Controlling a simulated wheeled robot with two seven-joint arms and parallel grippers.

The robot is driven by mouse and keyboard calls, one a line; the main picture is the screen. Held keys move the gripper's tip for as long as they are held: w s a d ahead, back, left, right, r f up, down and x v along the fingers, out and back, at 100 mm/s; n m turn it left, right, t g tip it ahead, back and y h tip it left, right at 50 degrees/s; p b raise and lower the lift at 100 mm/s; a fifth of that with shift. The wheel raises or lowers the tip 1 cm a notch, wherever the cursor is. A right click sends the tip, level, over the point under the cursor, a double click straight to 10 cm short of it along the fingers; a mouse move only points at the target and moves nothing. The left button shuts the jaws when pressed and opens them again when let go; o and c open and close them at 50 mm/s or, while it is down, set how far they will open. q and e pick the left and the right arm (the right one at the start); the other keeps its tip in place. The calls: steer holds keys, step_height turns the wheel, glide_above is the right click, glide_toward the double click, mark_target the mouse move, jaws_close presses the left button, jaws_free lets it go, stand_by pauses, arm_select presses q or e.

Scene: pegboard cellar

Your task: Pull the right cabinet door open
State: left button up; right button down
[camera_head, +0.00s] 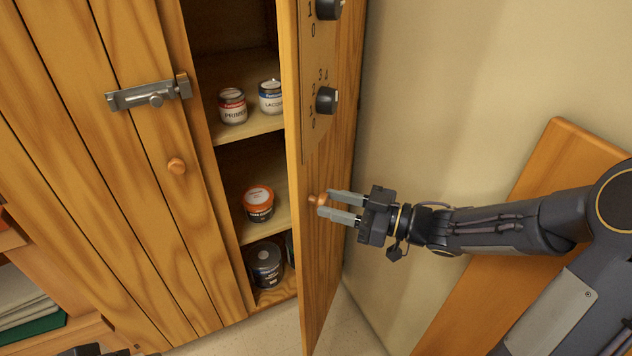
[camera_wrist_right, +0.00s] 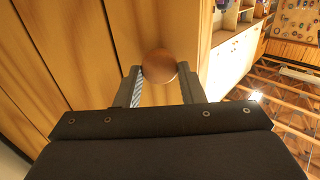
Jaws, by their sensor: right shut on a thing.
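The right cabinet door (camera_head: 322,150) stands swung well open, seen nearly edge-on in the head view. Its round wooden knob (camera_head: 316,199) is between the fingertips of my right gripper (camera_head: 324,203), which is shut on it. In the right wrist view the knob (camera_wrist_right: 159,66) sits between the two fingers of the gripper (camera_wrist_right: 160,75), with the door's wood grain (camera_wrist_right: 100,40) behind. A dark part at the bottom left edge of the head view may be my left arm; its gripper cannot be made out.
Inside, shelves hold paint cans such as the primer (camera_head: 232,106) and an orange-lidded can (camera_head: 258,203). A beige wall (camera_head: 440,90) and a wooden board (camera_head: 560,160) are at right.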

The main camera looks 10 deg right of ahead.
steer(key=shift+s+d+n+g+y, duration=0.3)
steer(key=shift+d+g, duration=0.1)
steer(key=shift+d, duration=0.2)
steer(key=c, duration=0.9)
jaws_free()
steer(key=shift+c, duration=0.2)
steer(key=s+a+r+p, duration=0.2)
steer(key=s+r, duration=0.4)
steer(key=s+a+r+p, duration=0.2)
steer(key=s+r, duration=0.5)
steer(key=shift+a, duration=0.3)
steer(key=shift+s, duration=0.1)
